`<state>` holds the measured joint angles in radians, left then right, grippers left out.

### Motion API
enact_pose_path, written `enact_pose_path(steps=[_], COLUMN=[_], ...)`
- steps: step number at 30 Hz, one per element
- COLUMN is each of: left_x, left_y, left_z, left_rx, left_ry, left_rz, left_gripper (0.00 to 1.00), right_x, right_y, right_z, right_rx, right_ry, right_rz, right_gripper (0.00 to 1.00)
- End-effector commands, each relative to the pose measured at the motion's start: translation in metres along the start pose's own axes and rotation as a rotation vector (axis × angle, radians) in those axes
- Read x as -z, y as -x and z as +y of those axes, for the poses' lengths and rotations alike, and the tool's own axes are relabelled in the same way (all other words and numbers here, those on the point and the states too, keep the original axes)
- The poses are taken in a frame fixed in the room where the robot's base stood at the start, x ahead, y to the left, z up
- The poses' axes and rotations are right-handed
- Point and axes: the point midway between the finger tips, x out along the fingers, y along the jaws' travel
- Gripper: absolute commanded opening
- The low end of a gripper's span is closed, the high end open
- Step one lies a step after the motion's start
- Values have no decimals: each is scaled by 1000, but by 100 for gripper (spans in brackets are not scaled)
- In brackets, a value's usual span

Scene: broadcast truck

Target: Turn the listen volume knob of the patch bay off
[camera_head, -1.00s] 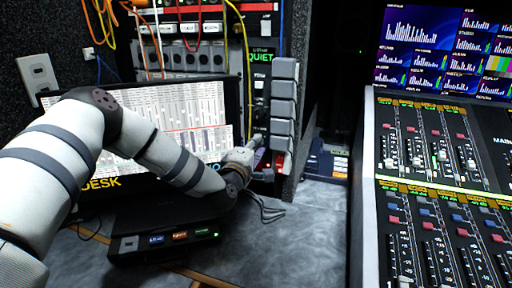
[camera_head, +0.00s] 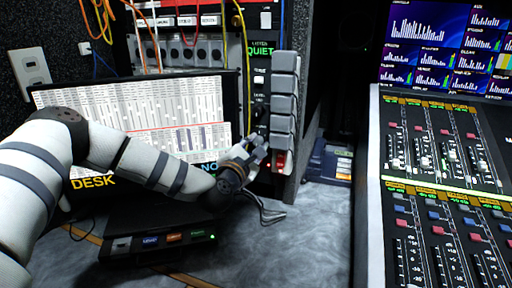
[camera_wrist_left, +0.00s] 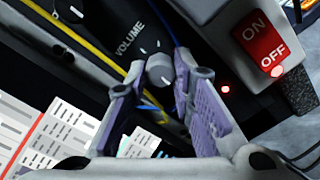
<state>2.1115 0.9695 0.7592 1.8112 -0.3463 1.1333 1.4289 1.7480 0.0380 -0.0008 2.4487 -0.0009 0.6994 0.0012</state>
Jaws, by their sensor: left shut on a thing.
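The listen panel of the patch bay (camera_head: 261,77) is a dark upright strip with a green "QUIET" display, right of the yellow cable in the head view. Its volume knob (camera_wrist_left: 160,70) is round with a pale pointer mark, next to the word "VOLUME" in the left wrist view. My left gripper (camera_head: 258,146) reaches the lower part of this panel. In the left wrist view its two purple-padded fingers (camera_wrist_left: 158,75) are shut on the knob, one on each side. In the head view the gripper hides the knob. My right gripper is not in view.
A red ON/OFF switch (camera_wrist_left: 263,40) sits close beside the fingers. Grey blocks (camera_head: 284,100) line the panel's right side. A monitor (camera_head: 140,115) stands behind my left arm, with a black box (camera_head: 160,246) below. A mixing console (camera_head: 440,190) fills the right.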

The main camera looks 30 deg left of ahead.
Motion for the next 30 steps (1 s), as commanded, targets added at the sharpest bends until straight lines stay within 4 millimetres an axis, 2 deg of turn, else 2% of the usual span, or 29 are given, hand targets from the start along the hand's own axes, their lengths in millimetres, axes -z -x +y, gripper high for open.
enact_pose_path(steps=[8, 21, 22, 23, 30], left_x=[-1, -1, -1, -1, -1], left_y=[0, 0, 0, 0, 0], left_z=[0, 1, 1, 1, 0], left_rx=[0, -1, -1, -1, 0], left_ry=[64, 74, 74, 74, 72], left_rz=[-2, -2, -2, -2, -1], left_gripper=[0, 0, 25, 31, 31], right_x=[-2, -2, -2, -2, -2], right_y=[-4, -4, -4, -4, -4], right_z=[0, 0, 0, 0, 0], right_rx=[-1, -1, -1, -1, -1], right_ry=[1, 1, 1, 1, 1], right_rz=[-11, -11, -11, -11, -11], right_gripper=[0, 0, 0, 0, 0])
